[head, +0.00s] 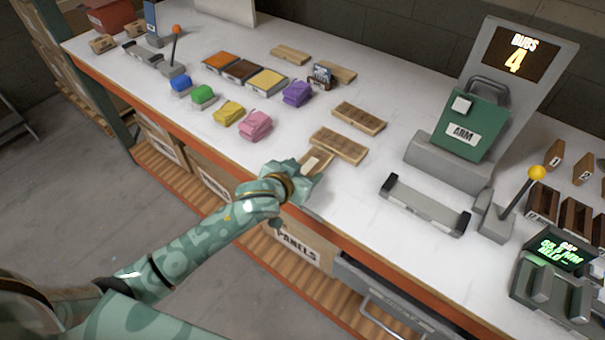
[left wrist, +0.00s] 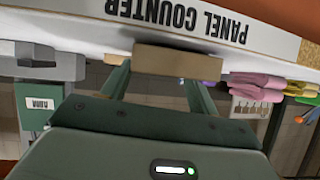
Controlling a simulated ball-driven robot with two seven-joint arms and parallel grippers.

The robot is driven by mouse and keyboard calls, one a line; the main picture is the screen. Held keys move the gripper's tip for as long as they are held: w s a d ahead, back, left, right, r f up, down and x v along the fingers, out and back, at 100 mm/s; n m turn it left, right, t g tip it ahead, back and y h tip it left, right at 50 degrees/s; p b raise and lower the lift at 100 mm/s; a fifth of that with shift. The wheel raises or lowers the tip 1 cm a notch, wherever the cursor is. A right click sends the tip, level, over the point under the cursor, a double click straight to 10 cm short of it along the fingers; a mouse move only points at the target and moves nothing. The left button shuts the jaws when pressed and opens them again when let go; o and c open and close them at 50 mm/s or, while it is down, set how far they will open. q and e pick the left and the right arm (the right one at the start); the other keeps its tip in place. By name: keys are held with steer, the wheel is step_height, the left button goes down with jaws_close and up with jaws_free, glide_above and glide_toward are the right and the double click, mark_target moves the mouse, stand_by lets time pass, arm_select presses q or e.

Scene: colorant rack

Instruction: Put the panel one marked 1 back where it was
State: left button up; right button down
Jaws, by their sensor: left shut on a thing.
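My left gripper (head: 303,182) is at the front edge of the white counter and is shut on a brown wooden panel (head: 318,157) with a pale patch. In the left wrist view, a plain tan face of this panel (left wrist: 178,62) shows between the two fingers (left wrist: 160,88). No number can be read on it. Just beyond it lies a slotted wooden rack (head: 338,147), with a second one (head: 358,118) farther back. At the far right, a small wooden piece marked 1 (head: 555,154) stands beside one marked 2 (head: 584,168). My right gripper is not in view.
Coloured bundles, including a pink one (head: 255,126) and a purple one (head: 297,93), lie left of the racks. A grey stand with a green ARM plate (head: 470,122) and a yellow-knobbed lever (head: 520,195) stand to the right. Bare white counter lies between racks and stand.

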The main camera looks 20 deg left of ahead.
arm_select(q)
steer(key=shift+f, duration=0.1)
steer(key=shift+f, duration=0.1)
steer(key=o, duration=1.4)
